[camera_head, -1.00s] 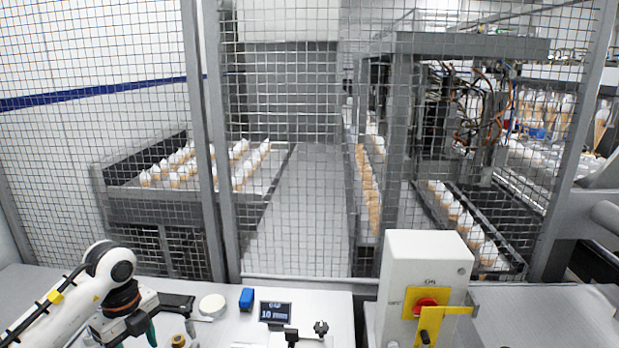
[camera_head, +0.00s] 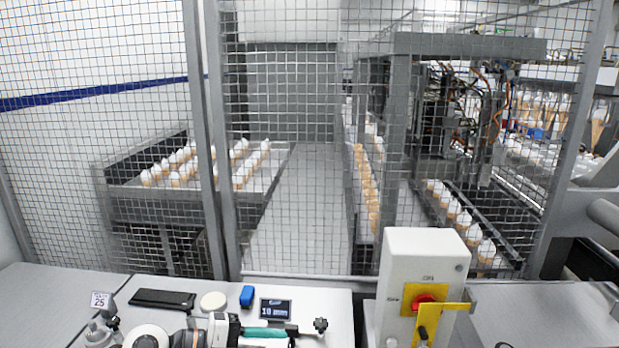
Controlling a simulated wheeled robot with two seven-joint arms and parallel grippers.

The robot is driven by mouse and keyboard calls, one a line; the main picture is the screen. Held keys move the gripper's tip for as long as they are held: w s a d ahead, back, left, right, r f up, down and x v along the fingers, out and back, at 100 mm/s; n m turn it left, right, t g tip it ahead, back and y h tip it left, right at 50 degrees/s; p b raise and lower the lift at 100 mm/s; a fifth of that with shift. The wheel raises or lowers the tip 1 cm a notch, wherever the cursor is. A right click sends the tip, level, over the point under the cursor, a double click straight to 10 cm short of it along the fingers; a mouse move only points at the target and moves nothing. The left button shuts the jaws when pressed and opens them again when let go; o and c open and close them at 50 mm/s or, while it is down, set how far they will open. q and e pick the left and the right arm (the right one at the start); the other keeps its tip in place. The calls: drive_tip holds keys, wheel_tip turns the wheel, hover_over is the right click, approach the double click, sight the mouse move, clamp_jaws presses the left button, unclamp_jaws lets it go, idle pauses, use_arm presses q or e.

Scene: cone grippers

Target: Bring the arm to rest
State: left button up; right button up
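My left arm (camera_head: 150,338) lies low along the bottom edge of the view. Its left gripper (camera_head: 268,332) points right, just in front of the small display. A teal finger shows from the side. The other finger is not clearly seen, so I cannot tell whether the gripper is open or shut. I see nothing held in it. My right gripper is not in view.
The white table holds a black flat case (camera_head: 163,299), a white disc (camera_head: 213,301), a blue block (camera_head: 247,296), a small display (camera_head: 275,309) and a "25" label (camera_head: 101,300). A switch box (camera_head: 425,265) stands right, before the wire fence (camera_head: 290,210).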

use_arm(q)
wheel_tip(320, 180, up, 6)
drive_tip(key=d+n+t+h, duration=0.1)
drive_tip(key=n+t+h, duration=0.3)
drive_tip(key=t, duration=0.2)
drive_tip(key=a+r+n+t+y, duration=0.2)
drive_tip(key=a+n+t+y, duration=0.35)
drive_tip(key=n+t, duration=0.4)
drive_tip(key=s+a+f+n+g+y, duration=0.2)
drive_tip(key=s+a+f+n+y, duration=0.1)
drive_tip(key=a+f+n+y, duration=0.35)
drive_tip(key=s+a+f+n+g+y, duration=0.2)
drive_tip(key=a+f+n+g+y, duration=0.15)
drive_tip(key=f+n+y, duration=0.4)
drive_tip(key=s+d+f+m+g+h, duration=0.1)
drive_tip(key=s+f+g, duration=0.45)
drive_tip(key=s, duration=0.45)
drive_tip(key=s+f+g+h, duration=0.1)
drive_tip(key=s+f+g, duration=0.5)
drive_tip(key=s, duration=0.4)
wheel_tip(320, 180, down, 26)
drive_tip(key=s+a+f+g, duration=0.1)
drive_tip(key=s+a+f, duration=0.1)
drive_tip(key=s+f, duration=1.5)
drive_tip(key=shift+a+f+m+y, duration=0.3)
drive_tip(key=shift+a+m+y, duration=0.05)
drive_tip(key=shift+a, duration=0.05)
